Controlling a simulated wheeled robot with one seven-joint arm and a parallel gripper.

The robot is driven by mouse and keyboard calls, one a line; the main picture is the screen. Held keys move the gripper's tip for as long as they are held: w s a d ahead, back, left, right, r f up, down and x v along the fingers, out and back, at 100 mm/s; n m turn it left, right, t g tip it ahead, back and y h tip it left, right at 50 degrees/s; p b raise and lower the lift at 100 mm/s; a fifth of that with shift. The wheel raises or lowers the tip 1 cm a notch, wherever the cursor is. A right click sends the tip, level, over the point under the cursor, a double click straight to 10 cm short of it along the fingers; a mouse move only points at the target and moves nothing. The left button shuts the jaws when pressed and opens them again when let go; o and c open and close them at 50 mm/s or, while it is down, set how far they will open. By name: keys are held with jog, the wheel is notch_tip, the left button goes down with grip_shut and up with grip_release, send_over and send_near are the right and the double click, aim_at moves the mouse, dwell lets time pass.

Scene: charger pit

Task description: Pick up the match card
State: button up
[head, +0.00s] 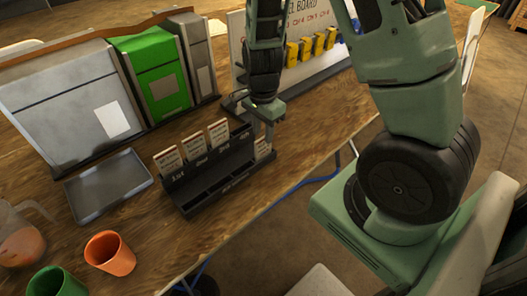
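A black card rack (222,172) stands on the wooden table, with slots marked 1st, 2nd and a third label. White printed cards stand upright in it: one at the left (168,160), one in the middle (194,146) and one at the right (219,134). Another card (262,150) shows at the rack's right end, right below my gripper. Which one is the match card I cannot tell. My gripper (268,138) points down at that right-end card, its fingers close to the card's top. Whether they touch or hold it is too small to tell.
A grey tray (108,190) lies left of the rack, before grey and green bins (157,72). An orange cup (110,253), a green cup (57,282) and a clear pitcher (20,238) stand front left. A board with yellow tags (305,50) stands behind my arm.

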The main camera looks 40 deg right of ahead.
aim_at(263, 145)
jog(key=shift+d+f, duration=0.15)
jog(key=shift+f, duration=2.85)
grip_shut()
